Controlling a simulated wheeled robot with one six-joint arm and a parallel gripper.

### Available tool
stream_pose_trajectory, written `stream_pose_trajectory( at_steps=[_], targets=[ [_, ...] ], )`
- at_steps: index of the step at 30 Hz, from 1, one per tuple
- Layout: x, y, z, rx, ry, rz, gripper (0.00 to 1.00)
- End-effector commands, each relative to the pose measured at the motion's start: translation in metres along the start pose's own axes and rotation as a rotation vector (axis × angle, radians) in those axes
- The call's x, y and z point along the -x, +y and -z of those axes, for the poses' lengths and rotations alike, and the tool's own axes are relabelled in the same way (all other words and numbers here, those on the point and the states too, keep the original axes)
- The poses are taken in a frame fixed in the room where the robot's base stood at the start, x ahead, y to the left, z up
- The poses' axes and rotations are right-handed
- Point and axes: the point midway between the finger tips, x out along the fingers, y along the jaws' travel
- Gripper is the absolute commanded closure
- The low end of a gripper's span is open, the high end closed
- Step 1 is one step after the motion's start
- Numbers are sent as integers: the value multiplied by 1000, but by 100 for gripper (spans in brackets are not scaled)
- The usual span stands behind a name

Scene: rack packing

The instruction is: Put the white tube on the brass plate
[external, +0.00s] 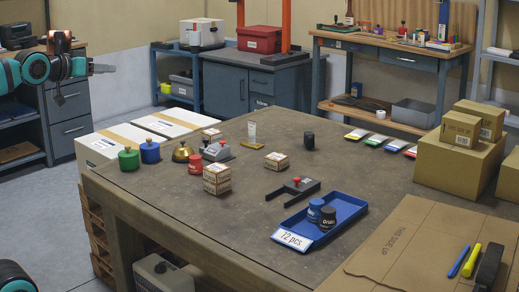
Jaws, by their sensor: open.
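My gripper (104,69) is open at the upper left, clear of the table and well away from both. Nothing shows between its fingers.
Green (128,160) and blue (149,152) knobbed pieces, a red one (195,165) and stacked small boxes (217,180) crowd the left. A dark forked piece (292,189) lies beside a blue tray (345,210) holding two cylinders. Cartons (455,165) stand right. The table's far middle has free room.

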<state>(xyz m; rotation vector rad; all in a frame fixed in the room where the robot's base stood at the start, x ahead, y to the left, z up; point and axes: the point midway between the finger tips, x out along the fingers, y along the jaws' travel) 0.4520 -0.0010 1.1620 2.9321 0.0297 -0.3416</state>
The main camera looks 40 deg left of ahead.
Motion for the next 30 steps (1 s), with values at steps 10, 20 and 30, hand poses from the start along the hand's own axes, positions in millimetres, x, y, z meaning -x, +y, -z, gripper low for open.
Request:
stream_pose_trajectory(
  at_steps=[10, 20, 30],
  targets=[
    [62, -11, -52, -168, 162, -15, 57],
    [69, -12, -59, -192, 184, -15, 57],
    [68, -12, -59, -191, 183, -15, 57]
  ],
)
